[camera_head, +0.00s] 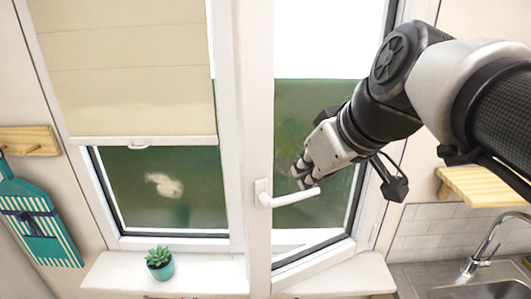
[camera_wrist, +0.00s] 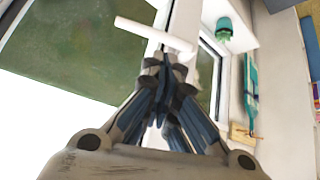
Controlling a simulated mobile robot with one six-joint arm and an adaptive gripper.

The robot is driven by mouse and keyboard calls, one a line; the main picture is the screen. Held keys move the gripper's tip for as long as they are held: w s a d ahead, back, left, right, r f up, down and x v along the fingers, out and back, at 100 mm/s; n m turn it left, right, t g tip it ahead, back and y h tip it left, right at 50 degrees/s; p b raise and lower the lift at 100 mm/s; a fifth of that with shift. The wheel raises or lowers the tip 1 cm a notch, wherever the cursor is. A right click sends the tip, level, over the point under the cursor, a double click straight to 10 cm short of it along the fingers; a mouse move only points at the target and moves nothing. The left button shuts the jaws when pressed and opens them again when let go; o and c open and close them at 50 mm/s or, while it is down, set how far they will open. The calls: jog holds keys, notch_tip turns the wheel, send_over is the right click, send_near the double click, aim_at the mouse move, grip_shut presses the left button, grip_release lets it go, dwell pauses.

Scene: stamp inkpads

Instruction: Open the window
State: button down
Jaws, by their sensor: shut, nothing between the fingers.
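The window has a left pane with a beige blind (camera_head: 130,70) and a right sash (camera_head: 258,120) in a white frame. The sash's lower edge slants toward me, so it looks swung inward, ajar. Its white handle (camera_head: 290,198) lies about horizontal, its free end to the right. My gripper (camera_head: 303,178) is just above the handle's free half, in front of the glass. In the wrist view, the shut, empty fingertips (camera_wrist: 165,66) are close to the handle (camera_wrist: 150,34). I cannot tell whether they touch it.
A potted plant (camera_head: 160,262) stands on the white sill (camera_head: 205,270) below the left pane. A teal board (camera_head: 40,220) hangs at the left by a wooden rack (camera_head: 30,140). A sink tap (camera_head: 485,248) and a wooden shelf (camera_head: 485,185) are at the right.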

jog(key=w+a+f+m+b, duration=0.1)
jog(key=w+a+f, duration=0.1)
jog(key=w+f, duration=0.4)
jog(key=shift+w+a+t+b, duration=0.2)
jog(key=shift+w+t+b, duration=0.1)
jog(key=shift+b, duration=0.05)
jog(key=shift+f, duration=0.1)
